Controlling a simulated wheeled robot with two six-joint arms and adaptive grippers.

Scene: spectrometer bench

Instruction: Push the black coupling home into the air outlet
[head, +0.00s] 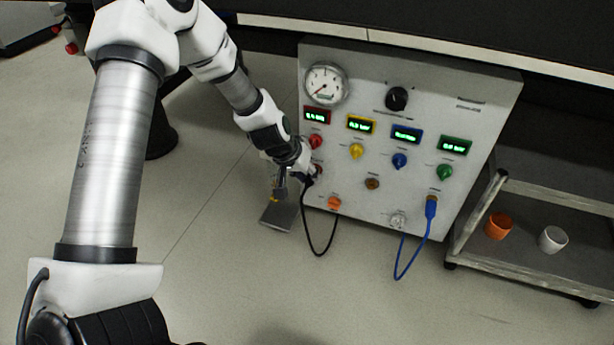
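My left arm reaches in from the left to the lower left of the grey panel (430,95). My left gripper (303,172) is close against the panel face there. The black coupling (309,181) shows as a small dark piece at the gripper's tip, with a black hose (311,238) hanging from it in a loop. The gripper's fingers are too small and covered to tell whether they are closed on it. The outlet behind the coupling is hidden, so I cannot tell how deep the coupling sits. My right gripper is out of view.
The panel has a round gauge (326,84), several coloured displays and knobs, an orange fitting (334,203), and a blue plug (431,207) with a looped blue cable. A metal plate (280,216) is below the gripper. A cart (530,250) with orange and white cups stands right.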

